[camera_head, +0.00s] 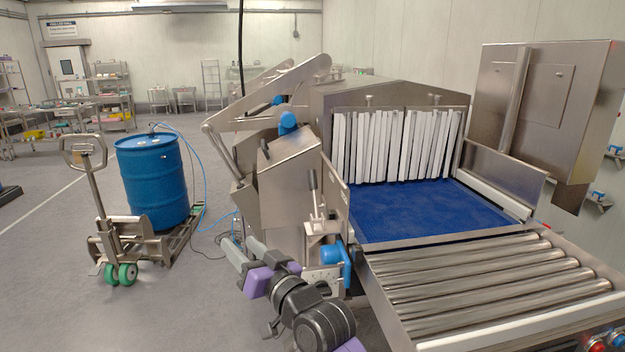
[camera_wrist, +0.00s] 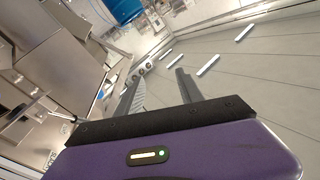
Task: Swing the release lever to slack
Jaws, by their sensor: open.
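A small lever with a dark grip (camera_head: 313,181) stands nearly upright on a steel bracket (camera_head: 321,227) at the near left side of the conveyor tunnel.
A blue clamp handle (camera_head: 346,262) sits just below the bracket. Steel rollers (camera_head: 480,285) and the blue belt (camera_head: 420,210) lie to the right. A blue drum (camera_head: 152,180) and a pallet truck (camera_head: 88,160) stand at left. Open floor (camera_head: 60,235) lies at left.

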